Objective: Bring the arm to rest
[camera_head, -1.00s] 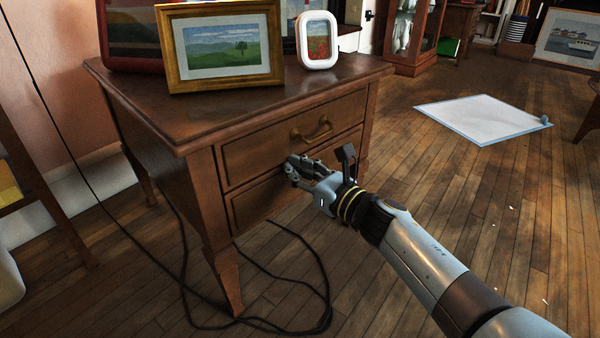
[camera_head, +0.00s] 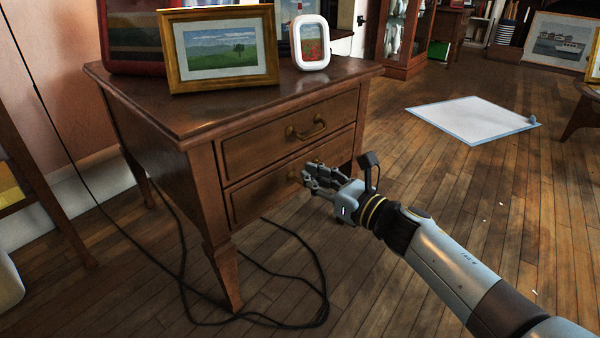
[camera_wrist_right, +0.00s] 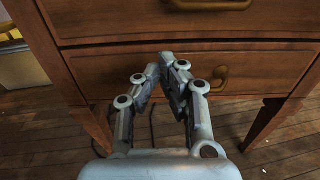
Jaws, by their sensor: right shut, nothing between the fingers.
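My right arm (camera_head: 448,262) reaches in from the lower right in the head view. My right gripper (camera_head: 306,177) is shut and empty in front of the lower drawer (camera_head: 262,190) of a brown wooden side table (camera_head: 205,215). It partly hides that drawer's handle in the head view. In the right wrist view the fingertips (camera_wrist_right: 160,66) meet in front of the lower drawer, left of its brass handle (camera_wrist_right: 219,78). Both drawers look closed. Whether the fingertips touch the drawer front is hard to tell. My left gripper is not in view.
A gold-framed landscape (camera_head: 220,50) and a white-framed flower picture (camera_head: 311,42) stand on the table top. A black cable (camera_head: 300,262) loops on the floor by the table's front leg. A white sheet (camera_head: 472,119) lies on the open wooden floor at right.

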